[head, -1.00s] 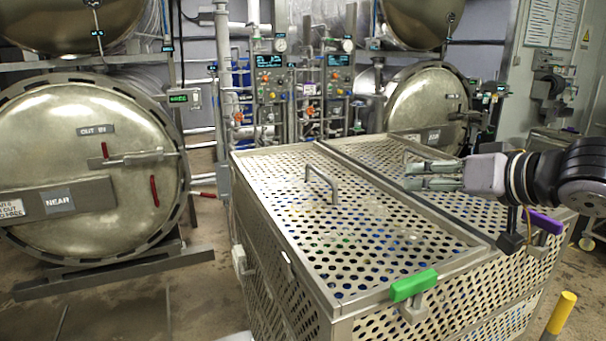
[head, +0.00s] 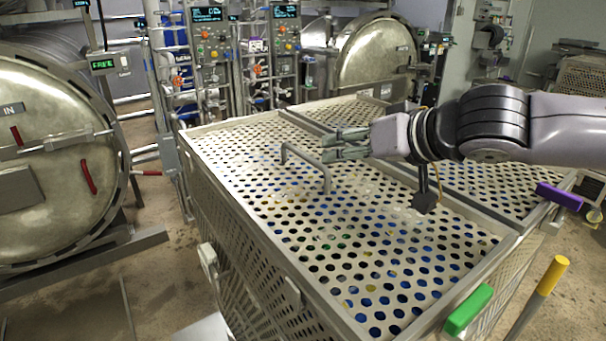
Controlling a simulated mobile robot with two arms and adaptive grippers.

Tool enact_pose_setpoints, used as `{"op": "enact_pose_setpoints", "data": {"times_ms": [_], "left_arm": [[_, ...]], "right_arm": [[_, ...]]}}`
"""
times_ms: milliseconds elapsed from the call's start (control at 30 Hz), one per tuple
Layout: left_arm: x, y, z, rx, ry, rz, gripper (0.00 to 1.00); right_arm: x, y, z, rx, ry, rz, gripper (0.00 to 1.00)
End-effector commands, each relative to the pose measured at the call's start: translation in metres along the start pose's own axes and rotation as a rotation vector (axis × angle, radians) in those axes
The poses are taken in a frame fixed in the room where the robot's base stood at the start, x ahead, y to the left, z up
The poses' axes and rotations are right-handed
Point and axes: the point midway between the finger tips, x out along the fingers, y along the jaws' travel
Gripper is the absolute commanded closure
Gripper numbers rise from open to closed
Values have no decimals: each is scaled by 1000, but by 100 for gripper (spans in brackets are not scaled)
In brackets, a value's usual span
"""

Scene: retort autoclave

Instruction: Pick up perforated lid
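A perforated metal lid (head: 262,192) lies flat on the left half of a large perforated basket in the head view. A bent-bar handle (head: 304,158) stands up from the lid. My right gripper (head: 322,143) comes in from the right, above the lid, with its fingertips just beyond and right of the handle in the picture. Its two fingers are apart, with nothing seen between them. I cannot tell the exact gap to the handle, but they appear not to touch. My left gripper is out of view.
A second perforated lid (head: 485,180) covers the basket's right half. A green clip (head: 468,310) and a purple clip (head: 559,196) sit on the near edge. A yellow-topped post (head: 552,275) stands at the right. Round autoclave doors stand at the left (head: 50,160) and back.

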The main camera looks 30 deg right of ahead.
Motion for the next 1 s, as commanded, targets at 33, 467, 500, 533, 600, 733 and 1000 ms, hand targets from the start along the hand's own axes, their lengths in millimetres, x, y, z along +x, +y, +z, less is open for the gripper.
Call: {"op": "enact_pose_setpoints", "data": {"times_ms": [33,467,500,533,600,733,1000], "left_arm": [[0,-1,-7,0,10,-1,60],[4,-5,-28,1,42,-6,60],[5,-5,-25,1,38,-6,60],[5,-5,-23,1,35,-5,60],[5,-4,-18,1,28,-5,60],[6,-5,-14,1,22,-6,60],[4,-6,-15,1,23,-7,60]], "right_arm": [[6,1,2,0,-5,2,64],[52,1,2,0,-5,2,64],[56,1,2,-2,-4,2,64],[60,1,2,-1,-5,1,64],[67,1,1,-2,-4,1,64],[78,1,1,0,-2,1,64],[88,1,-1,-1,-2,0,64]]}}
